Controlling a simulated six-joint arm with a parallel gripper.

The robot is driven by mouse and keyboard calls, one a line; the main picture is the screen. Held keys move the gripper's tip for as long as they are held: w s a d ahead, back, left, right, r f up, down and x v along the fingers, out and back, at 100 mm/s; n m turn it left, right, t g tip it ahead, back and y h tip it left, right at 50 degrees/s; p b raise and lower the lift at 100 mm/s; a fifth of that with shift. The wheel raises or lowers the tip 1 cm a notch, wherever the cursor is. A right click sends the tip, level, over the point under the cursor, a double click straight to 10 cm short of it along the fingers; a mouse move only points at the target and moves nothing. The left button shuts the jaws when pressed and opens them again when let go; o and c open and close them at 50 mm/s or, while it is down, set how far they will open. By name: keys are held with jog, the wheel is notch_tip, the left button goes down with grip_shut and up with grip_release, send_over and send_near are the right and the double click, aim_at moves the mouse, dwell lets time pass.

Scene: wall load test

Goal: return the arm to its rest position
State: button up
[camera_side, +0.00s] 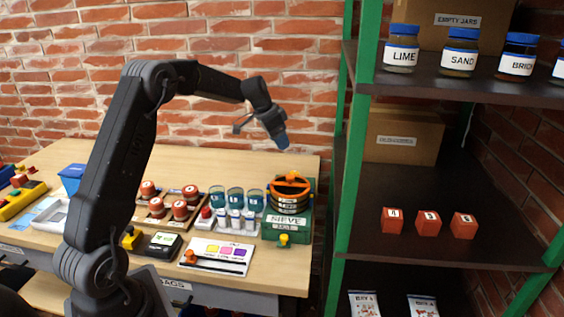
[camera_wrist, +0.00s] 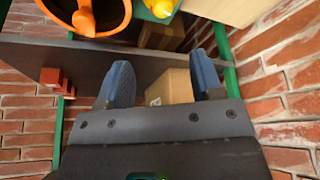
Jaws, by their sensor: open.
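My gripper (camera_side: 279,138) is raised above the right part of the wooden workbench (camera_side: 290,255) in the side view, with its blue fingertips pointing down and to the right. In the wrist view my gripper (camera_wrist: 160,82) shows two blue fingers spread apart with nothing between them. The sieve (camera_side: 286,205), a black and orange stack on a green base, stands on the bench below it, with clear air between them. The sieve's orange rim also shows at the top of the wrist view (camera_wrist: 125,20).
A green-posted shelf (camera_side: 357,130) stands right of the bench, holding labelled jars (camera_side: 459,52), a cardboard box (camera_side: 402,150) and red blocks (camera_side: 428,222). Bench items include red-topped pieces (camera_side: 180,209), blue-rimmed cups (camera_side: 235,197) and a colour card (camera_side: 220,252). A brick wall (camera_side: 230,45) stands behind.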

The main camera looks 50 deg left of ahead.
jog(key=s+d+r+n, duration=0.1)
jog(key=s+d+r, duration=0.4)
jog(key=s+d, duration=0.3)
jog(key=s+d+r, duration=0.6)
jog(key=d, duration=0.4)
jog(key=s+d+f+n, duration=0.1)
jog(key=s+d, duration=0.3)
jog(key=s, duration=0.5)
jog(key=s+d+f+n+t+y, duration=0.1)
jog(key=s+d, duration=0.3)
jog(key=s, duration=0.5)
jog(key=shift+s+d+f, duration=0.2)
jog(key=shift+s+f, duration=0.15)
jog(key=shift+f, duration=0.45)
